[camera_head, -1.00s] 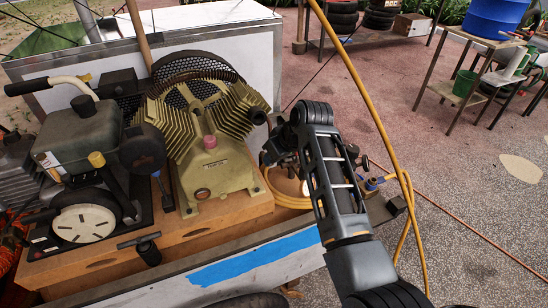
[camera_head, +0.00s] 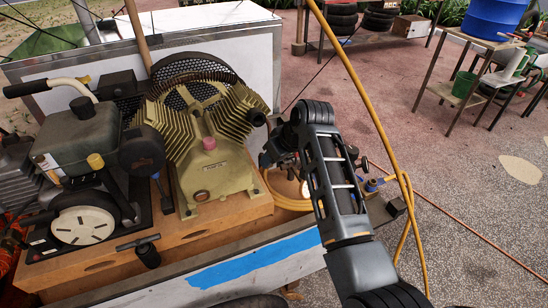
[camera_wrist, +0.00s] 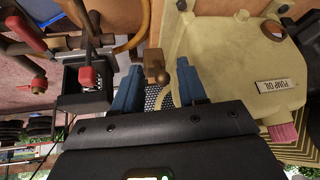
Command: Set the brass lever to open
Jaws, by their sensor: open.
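In the wrist view, a brass-coloured lever piece (camera_wrist: 154,62) with a blocky knob lies between the two blue fingertips of my gripper (camera_wrist: 159,68). The gripper is open, with a finger on each side and a visible gap on each side of the piece. Which setting the lever is at I cannot tell. In the head view my arm covers the lever, and the fingers are hidden behind the wrist.
The olive compressor pump (camera_head: 205,140) stands left of my arm; its "PUMP OIL" label (camera_wrist: 281,86) shows in the wrist view. A red-handled valve (camera_wrist: 39,84) and dark gauge block (camera_wrist: 85,85) are close by. A yellow hose (camera_head: 372,105) hangs right of my arm.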

